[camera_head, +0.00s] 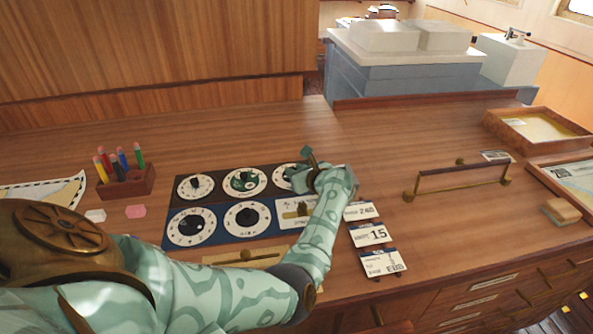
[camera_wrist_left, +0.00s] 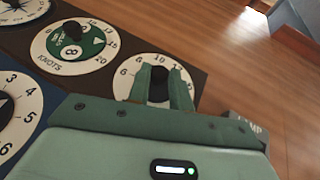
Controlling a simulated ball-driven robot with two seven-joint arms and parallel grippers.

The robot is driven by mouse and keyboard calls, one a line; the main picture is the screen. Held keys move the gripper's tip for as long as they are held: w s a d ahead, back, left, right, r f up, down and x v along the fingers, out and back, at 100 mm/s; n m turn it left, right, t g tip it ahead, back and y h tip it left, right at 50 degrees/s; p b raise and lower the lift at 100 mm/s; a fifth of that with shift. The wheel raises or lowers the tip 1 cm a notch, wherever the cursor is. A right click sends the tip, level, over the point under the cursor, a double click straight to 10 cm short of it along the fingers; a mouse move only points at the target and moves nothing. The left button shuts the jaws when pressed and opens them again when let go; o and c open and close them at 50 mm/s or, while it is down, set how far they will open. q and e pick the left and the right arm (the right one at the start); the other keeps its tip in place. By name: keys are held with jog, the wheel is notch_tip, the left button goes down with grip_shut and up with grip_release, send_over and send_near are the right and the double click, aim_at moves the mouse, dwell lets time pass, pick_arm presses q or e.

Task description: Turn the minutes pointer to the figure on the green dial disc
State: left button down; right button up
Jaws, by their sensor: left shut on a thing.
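My left gripper (camera_head: 298,179) is at the top right dial of the panel. In the left wrist view its two green fingers (camera_wrist_left: 159,88) are shut on a black knob (camera_wrist_left: 158,80) at the middle of a white dial (camera_wrist_left: 125,88). The fingers hide part of this dial and its pointer, so its setting cannot be read. The green dial disc (camera_wrist_left: 79,46) is on the neighbouring KNOTS dial and shows a figure 8 in a white circle. This disc also shows in the head view (camera_head: 246,182). My right gripper is not in view.
Other dials fill the panel, including two on the blue lower row (camera_head: 191,227). Cards (camera_head: 369,235) lie right of it. A pen holder (camera_head: 126,183) stands left, and a brass-ended rail (camera_head: 462,178) is at right.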

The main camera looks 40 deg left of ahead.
pick_arm(q)
jog(key=m+t+h+p, duration=0.1)
jog(key=m+t+p, duration=0.1)
jog(key=p, duration=0.1)
jog(key=m+t+h+p, duration=0.1)
jog(key=m+p, duration=0.1)
jog(key=p, duration=0.1)
jog(key=s+m+t+h+p, duration=0.1)
jog(key=t+p, duration=0.1)
jog(key=p, duration=0.1)
jog(key=shift+s+a+r+m+t+h+p, duration=0.1)
jog(key=shift+a+r+m+t+h+p, duration=0.2)
jog(key=shift+a+m+h+p, duration=0.1)
jog(key=shift+f+m+t+h+p, duration=0.1)
jog(key=shift+m+t+h+p, duration=0.35)
jog(key=shift+p, duration=0.3)
jog(key=shift+s+a+f+m+t+h+p, duration=0.1)
jog(key=shift+f+m+t+h+p, duration=0.15)
jog(key=shift+m+h+p, duration=0.3)
jog(key=c, duration=1.3)
grip_release()
jog(key=shift+o, duration=0.2)
